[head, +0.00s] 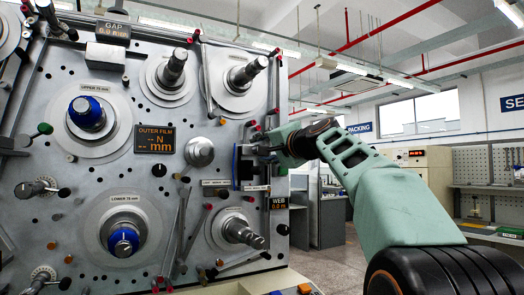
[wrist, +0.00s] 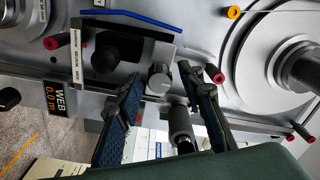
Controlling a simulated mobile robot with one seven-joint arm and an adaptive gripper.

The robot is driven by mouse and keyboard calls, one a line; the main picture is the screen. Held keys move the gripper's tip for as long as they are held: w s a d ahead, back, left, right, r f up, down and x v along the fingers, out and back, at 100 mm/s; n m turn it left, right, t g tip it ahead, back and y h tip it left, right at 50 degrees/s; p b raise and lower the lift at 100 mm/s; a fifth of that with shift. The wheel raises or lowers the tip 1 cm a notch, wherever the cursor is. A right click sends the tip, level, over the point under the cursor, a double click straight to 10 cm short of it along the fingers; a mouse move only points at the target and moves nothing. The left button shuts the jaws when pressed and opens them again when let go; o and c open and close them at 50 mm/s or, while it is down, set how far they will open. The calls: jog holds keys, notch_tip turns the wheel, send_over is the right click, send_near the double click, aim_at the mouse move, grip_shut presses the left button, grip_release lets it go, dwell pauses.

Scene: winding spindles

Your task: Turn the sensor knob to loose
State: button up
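The sensor unit is a dark recessed bracket with a blue edge strip (head: 236,167) on the right of the machine panel; the strip also shows in the wrist view (wrist: 130,17). Beside it is a small white label (wrist: 80,52) whose lettering I cannot read surely. A short silver round knob (wrist: 160,78) stands out of the bracket, with a black round part (wrist: 105,55) to its left; I cannot tell for certain which is the sensor knob. My gripper (wrist: 160,72) is open, its fingers on either side of the silver knob. No contact shows. In the head view my gripper (head: 262,150) hides the knob.
A WEB display (head: 278,203) sits just below the bracket. A grey roller (wrist: 180,122) and red-tipped pegs (wrist: 219,78) stand close to the fingers. A large reel disc with its spindle (wrist: 305,70) is at the right of the wrist view. The aisle right of the panel is open.

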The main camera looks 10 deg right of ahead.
jog(key=shift+s, duration=0.1)
jog(key=v, duration=1.2)
dwell(0.4)
